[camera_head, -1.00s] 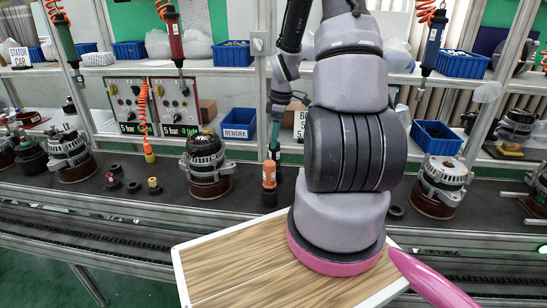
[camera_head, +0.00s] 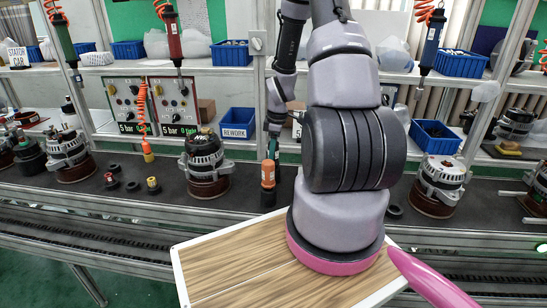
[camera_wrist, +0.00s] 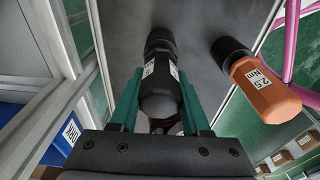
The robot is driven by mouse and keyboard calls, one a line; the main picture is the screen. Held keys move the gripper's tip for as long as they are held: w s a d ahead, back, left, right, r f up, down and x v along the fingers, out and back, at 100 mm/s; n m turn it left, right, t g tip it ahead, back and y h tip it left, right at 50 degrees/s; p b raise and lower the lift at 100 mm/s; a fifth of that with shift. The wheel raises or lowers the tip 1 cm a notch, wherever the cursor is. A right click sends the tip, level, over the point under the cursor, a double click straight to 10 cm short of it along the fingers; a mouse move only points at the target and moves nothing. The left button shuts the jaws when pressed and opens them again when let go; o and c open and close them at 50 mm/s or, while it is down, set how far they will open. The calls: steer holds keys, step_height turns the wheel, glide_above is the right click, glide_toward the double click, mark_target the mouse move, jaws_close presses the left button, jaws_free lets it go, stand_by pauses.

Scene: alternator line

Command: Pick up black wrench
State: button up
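The black wrench (camera_wrist: 160,88), a dark, round-bodied tool with a white label, shows in the wrist view between the two teal fingers of my gripper (camera_wrist: 161,72). The fingers stand on either side of its body, apart around it; whether they touch it is hard to see. An orange wrench (camera_wrist: 262,88) marked 2.5 Nm stands close to the right. In the head view the orange wrench (camera_head: 268,175) stands on the dark bench, with my gripper (camera_head: 273,148) just behind it. The black wrench is not clearly visible there.
Alternators (camera_head: 205,165) stand left and another (camera_head: 440,185) stands right on the bench. Small dark parts (camera_head: 132,185) lie at left. A blue REWORK bin (camera_head: 238,123) is behind. A wooden board (camera_head: 230,270) is in front. A metal frame post (camera_wrist: 55,60) is close left in the wrist view.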

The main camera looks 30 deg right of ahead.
jaws_close()
steer(key=shift+r, duration=0.1)
step_height(320, 180, up, 10)
steer(key=shift+f, duration=0.1)
jaws_free()
jaws_close()
